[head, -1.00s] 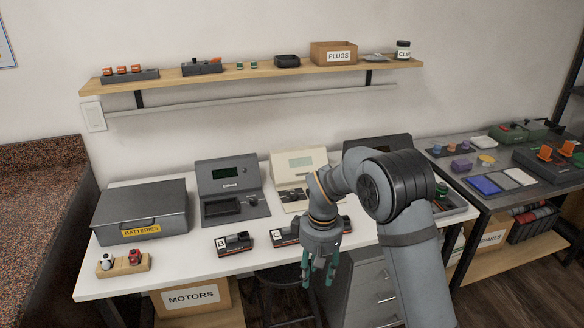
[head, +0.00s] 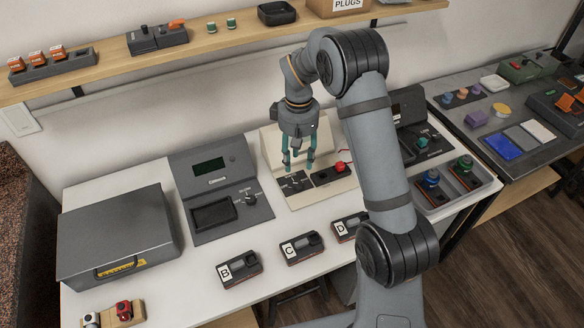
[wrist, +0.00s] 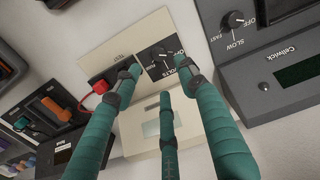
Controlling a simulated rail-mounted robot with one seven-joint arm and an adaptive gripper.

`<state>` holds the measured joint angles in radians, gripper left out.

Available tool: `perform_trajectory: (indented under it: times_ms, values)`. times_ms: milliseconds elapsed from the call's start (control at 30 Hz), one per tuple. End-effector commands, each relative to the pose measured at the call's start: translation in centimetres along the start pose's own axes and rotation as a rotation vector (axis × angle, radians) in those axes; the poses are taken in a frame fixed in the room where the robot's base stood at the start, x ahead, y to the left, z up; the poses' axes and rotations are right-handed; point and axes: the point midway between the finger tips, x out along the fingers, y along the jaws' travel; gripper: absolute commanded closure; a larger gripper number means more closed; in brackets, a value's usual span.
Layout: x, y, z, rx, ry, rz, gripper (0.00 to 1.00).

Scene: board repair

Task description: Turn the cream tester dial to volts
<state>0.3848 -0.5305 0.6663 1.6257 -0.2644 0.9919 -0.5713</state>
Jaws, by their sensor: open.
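The cream tester (head: 275,150) stands at the back of the white bench. Its black dial (head: 293,183) is on a dark panel at the left of its base. My gripper (head: 298,168) is over the tester, teal fingers pointing down, open and empty. In the wrist view its fingertips (wrist: 160,76) are spread around the dial area, apart from the dial as far as I can tell. One finger partly covers the "VOLTS" label.
A red plug (head: 341,167) is in the tester's right panel, close to my fingers. A grey tester (head: 215,180) stands to the left. Black units labelled B (head: 240,270), C (head: 302,248) and D lie in front. The shelf (head: 225,45) runs behind, above the bench.

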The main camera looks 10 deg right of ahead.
Motion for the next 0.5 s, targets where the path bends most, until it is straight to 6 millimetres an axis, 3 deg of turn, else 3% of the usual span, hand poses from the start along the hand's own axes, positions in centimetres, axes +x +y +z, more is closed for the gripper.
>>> perform_trajectory:
  times_ms: [300, 500]
  values:
    - [5.7, -0.1, 0.2, -0.001, -0.005, -0.002, 0.59]
    - [8.5, 0.0, 0.1, 0.0, -0.003, -0.001, 0.59]
